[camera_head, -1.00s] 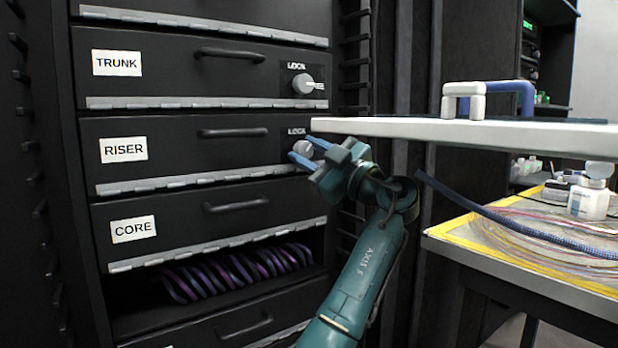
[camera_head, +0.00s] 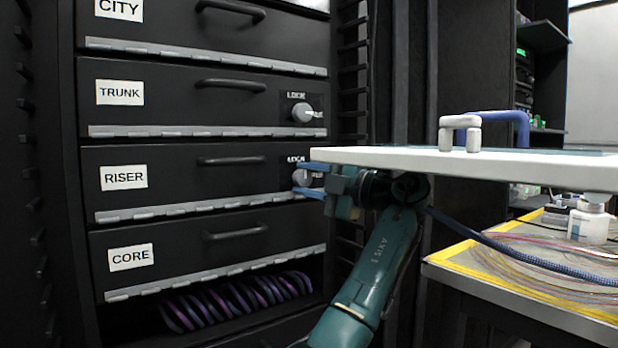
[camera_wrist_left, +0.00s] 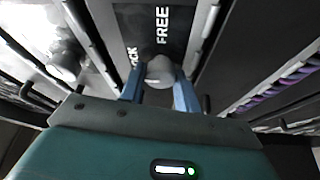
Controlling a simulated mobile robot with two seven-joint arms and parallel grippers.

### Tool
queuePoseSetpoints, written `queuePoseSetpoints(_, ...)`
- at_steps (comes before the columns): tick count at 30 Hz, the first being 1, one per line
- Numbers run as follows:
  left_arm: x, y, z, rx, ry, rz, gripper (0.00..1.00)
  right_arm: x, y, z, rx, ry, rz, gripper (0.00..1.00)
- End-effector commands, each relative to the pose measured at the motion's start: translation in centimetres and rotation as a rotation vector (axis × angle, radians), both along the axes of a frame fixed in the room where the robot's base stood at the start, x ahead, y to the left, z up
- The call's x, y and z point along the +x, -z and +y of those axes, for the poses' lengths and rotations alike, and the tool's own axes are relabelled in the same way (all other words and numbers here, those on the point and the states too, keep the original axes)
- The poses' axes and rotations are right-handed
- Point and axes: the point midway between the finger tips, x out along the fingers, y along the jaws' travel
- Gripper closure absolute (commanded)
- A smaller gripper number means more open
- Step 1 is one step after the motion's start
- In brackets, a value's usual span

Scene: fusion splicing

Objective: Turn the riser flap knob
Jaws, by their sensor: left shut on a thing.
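The riser flap (camera_head: 218,177) is a black panel labelled RISER in the head view, with a handle and a grey hinge strip, and it looks closed. Its round grey knob (camera_head: 300,178) is at the flap's right end, under the word LOCK. My left gripper (camera_head: 303,181) has its two blue fingers around the knob, shut on it. In the left wrist view the knob (camera_wrist_left: 160,70) sits between the fingertips, with the word FREE above it and part of LOCK to its left. The fingers hide part of the knob in the head view. My right gripper is not in view.
The trunk flap (camera_head: 210,93) with its own knob (camera_head: 302,112) is above, and the core flap (camera_head: 215,245) is below, over purple cables (camera_head: 235,300). A white board (camera_head: 400,157) overhangs my left wrist closely. A yellow-edged bench (camera_head: 460,260) stands at the right.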

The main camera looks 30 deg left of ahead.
Motion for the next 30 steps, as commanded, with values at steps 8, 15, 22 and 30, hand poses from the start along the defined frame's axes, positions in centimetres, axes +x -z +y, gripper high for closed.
queuePoseSetpoints(8,0.01,0.06,-0.03,-0.013,0.001,-0.027,0.91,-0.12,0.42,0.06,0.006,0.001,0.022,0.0)
queuePoseSetpoints(15,0.01,0.05,-0.03,-0.013,0.001,-0.027,0.91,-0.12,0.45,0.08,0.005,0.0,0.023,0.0)
queuePoseSetpoints(22,0.01,0.03,-0.01,-0.012,0.001,-0.027,0.54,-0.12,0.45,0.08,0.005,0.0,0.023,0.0)
queuePoseSetpoints(30,0.01,0.0,0.0,-0.011,0.001,-0.026,0.46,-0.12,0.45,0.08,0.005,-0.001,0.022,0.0)
